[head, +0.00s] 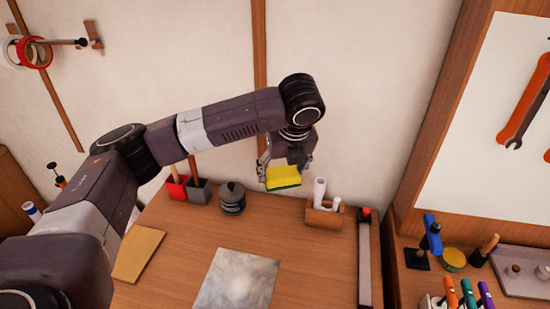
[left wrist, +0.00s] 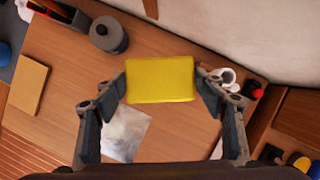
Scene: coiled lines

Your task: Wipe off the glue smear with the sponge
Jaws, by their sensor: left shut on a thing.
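My left gripper (head: 285,170) is shut on the yellow sponge (head: 284,179), which has a thin green layer underneath. It holds the sponge in the air above the back of the wooden bench. In the left wrist view the sponge (left wrist: 160,80) sits between the two fingers. A grey sheet with a cloudy, whitish surface (head: 238,280) lies flat on the bench, nearer than the sponge and apart from it. It also shows in the left wrist view (left wrist: 124,134). I cannot tell a separate glue smear from its cloudy pattern. My right gripper is not in view.
A dark lidded pot (head: 232,198) and red and grey holders (head: 198,191) stand at the back. A wooden holder with white rolls (head: 323,213) stands right of the sponge. A long narrow tool (head: 364,260) lies along the right edge. A tan board (head: 138,254) lies left.

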